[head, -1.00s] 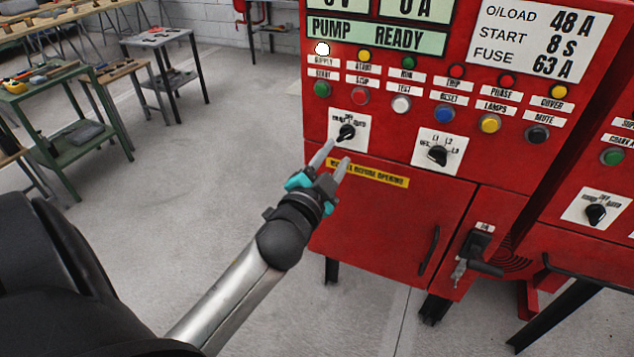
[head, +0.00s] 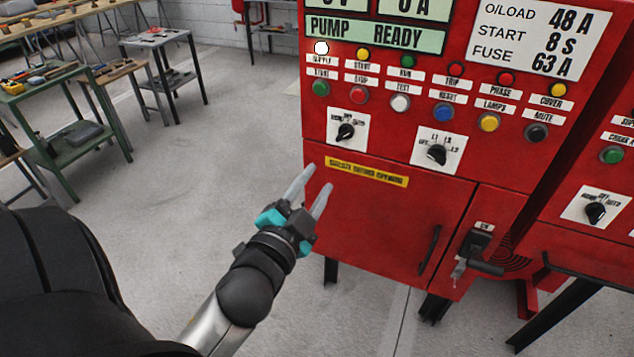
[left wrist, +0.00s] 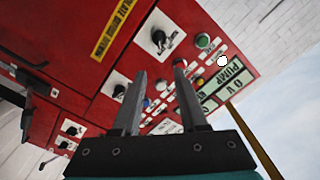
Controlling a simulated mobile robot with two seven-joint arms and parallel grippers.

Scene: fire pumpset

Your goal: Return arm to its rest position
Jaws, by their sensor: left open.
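My left gripper (head: 316,184) is open and empty in the head view, in front of the lower left door of the red pump cabinet (head: 385,225). Its two grey fingers point up and to the right, below and left of a black selector knob (head: 345,132). The fingers are apart from the knob. In the left wrist view the gripper's fingers (left wrist: 160,75) stand apart with the cabinet's face beyond them, and the selector knob (left wrist: 158,38) shows at the top. My right gripper is not in view.
A second selector (head: 437,153), rows of coloured buttons and a yellow label (head: 366,172) are on the cabinet. A black lever handle (head: 480,262) sticks out at lower right. Green (head: 70,155) and grey (head: 160,42) work tables stand at the left. The floor between is clear.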

